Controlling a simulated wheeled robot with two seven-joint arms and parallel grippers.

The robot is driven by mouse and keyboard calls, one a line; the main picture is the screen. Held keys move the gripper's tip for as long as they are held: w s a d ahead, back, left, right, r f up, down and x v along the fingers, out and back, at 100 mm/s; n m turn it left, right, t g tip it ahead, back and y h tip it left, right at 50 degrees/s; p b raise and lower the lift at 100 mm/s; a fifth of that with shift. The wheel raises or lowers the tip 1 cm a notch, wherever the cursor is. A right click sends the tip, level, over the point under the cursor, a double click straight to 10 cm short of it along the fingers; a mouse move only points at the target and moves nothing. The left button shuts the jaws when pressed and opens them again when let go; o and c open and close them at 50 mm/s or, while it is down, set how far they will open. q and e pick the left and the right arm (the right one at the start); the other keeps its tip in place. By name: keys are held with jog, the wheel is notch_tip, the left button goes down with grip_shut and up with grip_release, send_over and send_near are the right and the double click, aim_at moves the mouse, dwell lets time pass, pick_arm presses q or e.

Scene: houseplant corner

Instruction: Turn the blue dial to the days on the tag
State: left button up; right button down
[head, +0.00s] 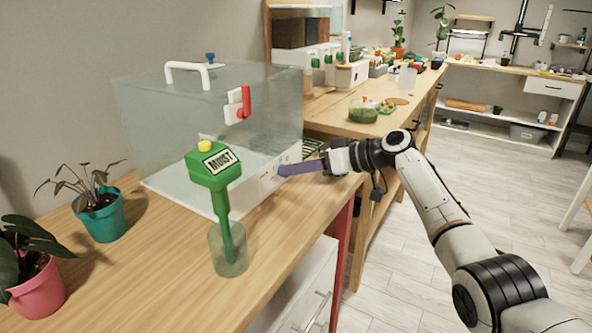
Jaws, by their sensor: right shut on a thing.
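A clear propagator case (185,115) stands on the wooden bench, with a white base panel (262,184) along its front. My right gripper (288,169) comes in from the right and reaches this panel at its right part. It is shut on the blue dial (281,171), which shows only as a small bluish patch at the panel, mostly covered by the fingers. The dial's marks and setting are too small to read. No tag with a number of days can be made out. My left gripper is out of view.
A green moisture meter (213,172) marked MOIST stands in a glass (229,252) in front of the case. Potted plants in a teal pot (104,219) and a pink pot (38,292) stand at left. A red-and-white clip (238,104) sits on the case.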

jog(key=c, duration=1.5)
grip_release()
jog(key=shift+s+d+r, duration=0.2)
jog(key=shift+d, duration=0.25)
jog(key=v, duration=0.9)
jog(key=shift+s+r, duration=0.1)
